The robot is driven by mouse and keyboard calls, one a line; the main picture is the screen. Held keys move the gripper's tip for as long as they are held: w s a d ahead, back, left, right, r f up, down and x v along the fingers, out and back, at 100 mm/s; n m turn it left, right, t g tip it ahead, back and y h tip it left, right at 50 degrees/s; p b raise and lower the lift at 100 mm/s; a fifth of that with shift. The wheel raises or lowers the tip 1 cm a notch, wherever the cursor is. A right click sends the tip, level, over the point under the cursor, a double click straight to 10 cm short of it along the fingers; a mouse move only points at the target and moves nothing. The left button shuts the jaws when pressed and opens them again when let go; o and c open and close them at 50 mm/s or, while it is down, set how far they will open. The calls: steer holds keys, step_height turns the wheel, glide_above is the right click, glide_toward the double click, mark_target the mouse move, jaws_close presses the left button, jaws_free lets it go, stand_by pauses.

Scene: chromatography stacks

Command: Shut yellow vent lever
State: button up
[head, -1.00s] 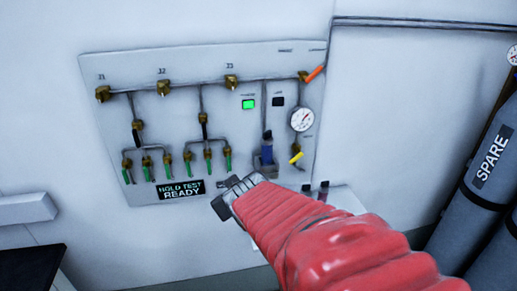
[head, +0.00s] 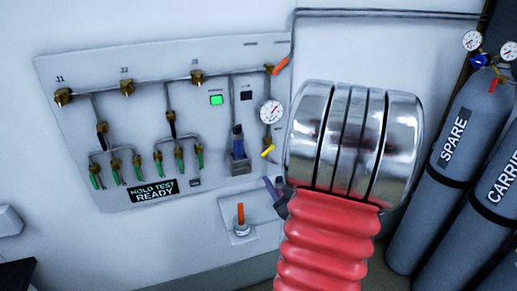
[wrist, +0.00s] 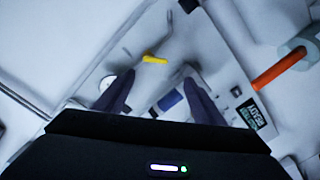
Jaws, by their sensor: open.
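The yellow vent lever (head: 268,151) is on the right side of the wall panel (head: 75,140), below the round gauge. It sticks out at a slant across its pipe. In the wrist view the lever (wrist: 155,59) lies nearly level, ahead of and between my fingertips in the picture. My gripper (wrist: 157,80) is open and empty, its two dark fingers apart. No contact with the lever shows. In the head view my red sleeve and metal arm link hide most of the gripper; a dark finger shows below the lever.
An orange-handled valve (head: 240,214) stands on a small lower panel; an orange lever (head: 280,66) is at the panel's upper right. A pressure gauge (head: 271,112) and a blue-bodied part (head: 238,148) are beside the yellow lever. Grey cylinders (head: 450,165) stand right. The sign (head: 153,193) reads HOLD TEST READY.

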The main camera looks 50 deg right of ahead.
mark_target(268, 151)
steer(key=shift+s+d+t, duration=0.25)
steer(key=shift+s+t, duration=0.05)
steer(key=shift+s, duration=0.35)
steer(key=shift+w, duration=0.15)
steer(key=x, duration=1.3)
steer(key=shift+w+d, duration=0.15)
steer(key=shift+c, duration=0.2)
